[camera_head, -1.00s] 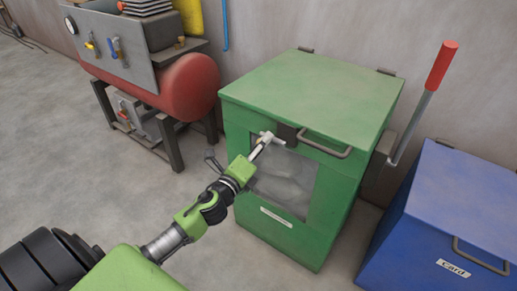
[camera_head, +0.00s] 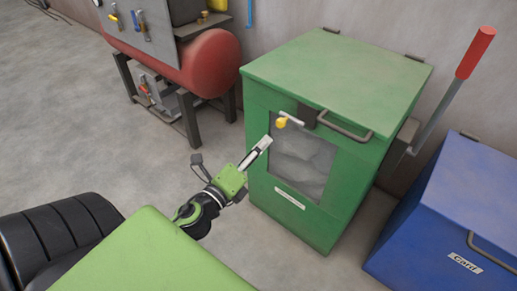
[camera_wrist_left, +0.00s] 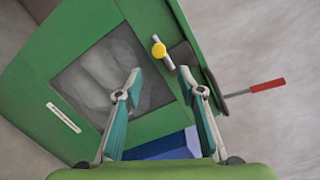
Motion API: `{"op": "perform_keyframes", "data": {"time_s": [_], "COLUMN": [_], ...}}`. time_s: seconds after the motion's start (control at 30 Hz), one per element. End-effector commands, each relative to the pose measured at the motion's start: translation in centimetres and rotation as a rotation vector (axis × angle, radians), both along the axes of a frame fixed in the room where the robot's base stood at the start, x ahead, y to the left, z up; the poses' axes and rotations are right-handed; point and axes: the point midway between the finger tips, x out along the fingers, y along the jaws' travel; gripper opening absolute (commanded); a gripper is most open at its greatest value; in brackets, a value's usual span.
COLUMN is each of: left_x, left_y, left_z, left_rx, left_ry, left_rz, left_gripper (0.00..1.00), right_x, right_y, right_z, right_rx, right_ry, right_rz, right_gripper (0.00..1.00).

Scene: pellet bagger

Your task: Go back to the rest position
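My left gripper (camera_head: 264,143) is in front of the green bin (camera_head: 330,75), just lower left of its latch. In the left wrist view its two fingers (camera_wrist_left: 160,76) stand apart with nothing between them. The latch (camera_head: 284,121), a pale bar with a yellow knob, sits at the top of the bin's front; it also shows beyond the fingertips in the left wrist view (camera_wrist_left: 158,49). The gripper looks clear of it. The bin's lid (camera_head: 338,68) is down. My right gripper is not in view.
A blue bin (camera_head: 455,210) labelled Card stands at the right. A red-handled lever (camera_head: 474,55) rises beside the green bin. A red tank (camera_head: 205,65) on a dark stand is at the back left.

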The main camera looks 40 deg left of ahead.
Motion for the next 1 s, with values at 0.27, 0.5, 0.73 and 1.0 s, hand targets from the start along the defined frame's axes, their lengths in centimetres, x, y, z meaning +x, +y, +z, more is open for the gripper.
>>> {"op": "perform_keyframes", "data": {"time_s": [0.27,0.5,0.73,1.0], "left_x": [0.0,0.0,-1.9,-9.1], "left_y": [0.0,0.2,2.6,-0.2], "left_z": [0.0,0.0,-2.5,-11.2], "left_rx": [0.0,-0.025,-0.467,-1.169], "left_ry": [0.0,0.003,0.084,0.362], "left_rz": [0.0,0.014,0.26,0.685], "left_gripper": [0.36,0.36,0.36,0.36], "right_x": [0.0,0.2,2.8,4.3], "right_y": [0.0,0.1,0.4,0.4], "right_z": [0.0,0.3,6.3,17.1], "right_rx": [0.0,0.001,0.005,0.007], "right_ry": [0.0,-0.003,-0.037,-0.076], "right_rz": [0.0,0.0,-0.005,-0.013], "right_gripper": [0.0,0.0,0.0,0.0]}}
